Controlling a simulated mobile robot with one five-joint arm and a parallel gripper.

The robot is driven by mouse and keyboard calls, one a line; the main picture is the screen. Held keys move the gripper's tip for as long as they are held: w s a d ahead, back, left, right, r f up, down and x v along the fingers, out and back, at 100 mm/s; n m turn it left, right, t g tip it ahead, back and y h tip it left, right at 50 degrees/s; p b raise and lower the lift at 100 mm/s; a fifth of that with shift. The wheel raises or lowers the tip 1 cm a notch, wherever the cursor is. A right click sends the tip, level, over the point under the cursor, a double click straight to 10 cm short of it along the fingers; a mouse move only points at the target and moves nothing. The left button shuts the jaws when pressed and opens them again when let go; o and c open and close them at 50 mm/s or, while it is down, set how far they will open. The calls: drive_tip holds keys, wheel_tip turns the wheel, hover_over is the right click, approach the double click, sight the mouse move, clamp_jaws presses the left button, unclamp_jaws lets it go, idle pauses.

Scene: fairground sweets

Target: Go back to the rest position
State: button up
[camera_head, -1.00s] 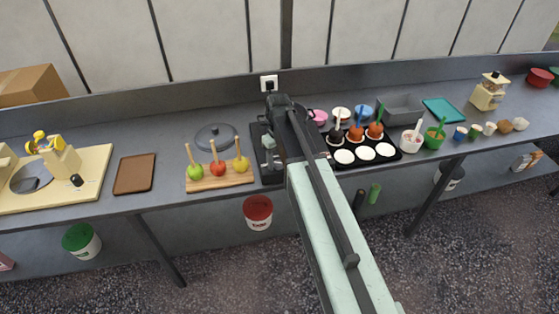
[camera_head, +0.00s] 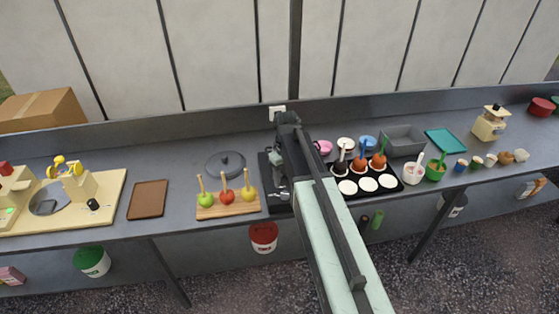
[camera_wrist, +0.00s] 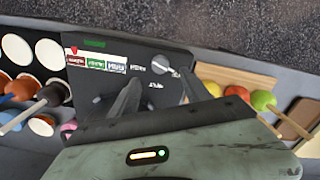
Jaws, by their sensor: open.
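My gripper (camera_head: 279,158) hangs over the black appliance (camera_head: 277,200) at the middle of the counter, its two fingers apart with nothing between them. In the wrist view my gripper (camera_wrist: 160,92) shows dark fingers spread over the appliance's panel (camera_wrist: 110,62), which carries coloured labels and a round knob. I cannot tell whether the fingertips touch the panel. My arm hides part of the appliance in the head view.
Left of the appliance, a wooden board (camera_head: 229,211) holds three apples on sticks. Right of it, a black tray (camera_head: 397,187) has white rounds and dipped apples. A grey lid (camera_head: 226,165) lies behind the board. A brown tray (camera_head: 148,200) lies further left.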

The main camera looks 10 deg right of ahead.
drive_tip(key=shift+f, duration=0.2)
drive_tip(key=s+f+m+b, duration=0.2)
drive_tip(key=s, duration=0.5)
drive_tip(key=s+f+m+b, duration=0.2)
drive_tip(key=s+b, duration=0.1)
drive_tip(key=s, duration=0.5)
drive_tip(key=shift+f+m, duration=0.25)
drive_tip(key=shift+m, duration=0.05)
